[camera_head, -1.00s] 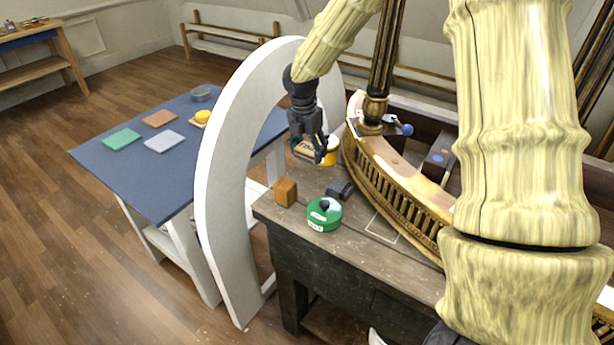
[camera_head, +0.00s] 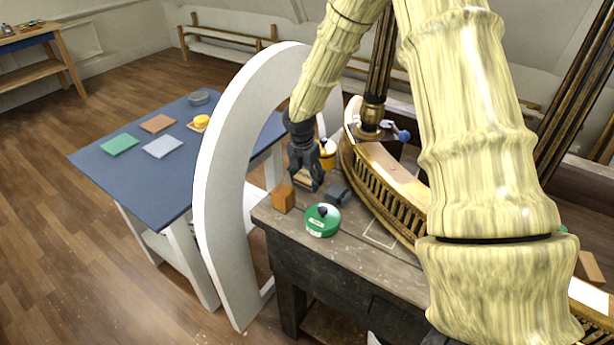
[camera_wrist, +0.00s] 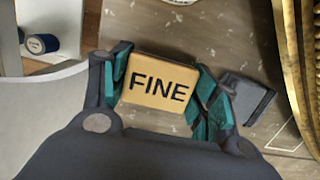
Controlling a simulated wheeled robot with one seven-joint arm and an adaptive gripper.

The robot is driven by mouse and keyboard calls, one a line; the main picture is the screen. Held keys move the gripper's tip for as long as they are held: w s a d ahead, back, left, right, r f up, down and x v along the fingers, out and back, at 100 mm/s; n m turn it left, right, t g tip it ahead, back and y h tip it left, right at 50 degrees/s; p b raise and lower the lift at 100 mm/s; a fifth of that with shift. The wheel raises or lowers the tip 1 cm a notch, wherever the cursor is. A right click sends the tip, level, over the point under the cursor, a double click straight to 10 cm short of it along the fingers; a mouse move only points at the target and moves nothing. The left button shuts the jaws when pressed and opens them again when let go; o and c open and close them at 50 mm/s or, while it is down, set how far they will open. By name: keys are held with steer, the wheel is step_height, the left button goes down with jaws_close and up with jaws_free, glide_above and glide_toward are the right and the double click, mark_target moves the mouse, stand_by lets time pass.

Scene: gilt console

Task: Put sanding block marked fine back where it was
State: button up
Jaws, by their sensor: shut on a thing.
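My gripper (camera_wrist: 160,90) is shut on the tan sanding block marked FINE (camera_wrist: 158,86), with teal-padded fingers on its two sides. The lettering faces the wrist camera and reads upright. In the head view my gripper (camera_head: 307,182) is low over the left end of the dark workbench (camera_head: 300,240). The fingers mostly hide the block there, and I cannot tell whether it touches the bench. A pale rectangle outline (camera_head: 381,234) is drawn on the bench top, right of my gripper.
An orange-brown block (camera_head: 283,198), a green round tin (camera_head: 322,220) and a dark grey block (camera_head: 338,195) stand close around my gripper. A yellow container (camera_head: 328,155) is behind it. A white arch (camera_head: 222,190) rises at left; the gilt curved console (camera_head: 385,190) lies right.

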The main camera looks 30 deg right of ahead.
mark_target(304, 179)
steer(key=shift+f, duration=0.1)
steer(key=o, duration=1)
steer(key=r, duration=0.4)
steer(key=a+r+b, duration=0.1)
steer(key=r, duration=0.7)
steer(key=shift+s+a+b, duration=0.3)
steer(key=shift+s, duration=0.05)
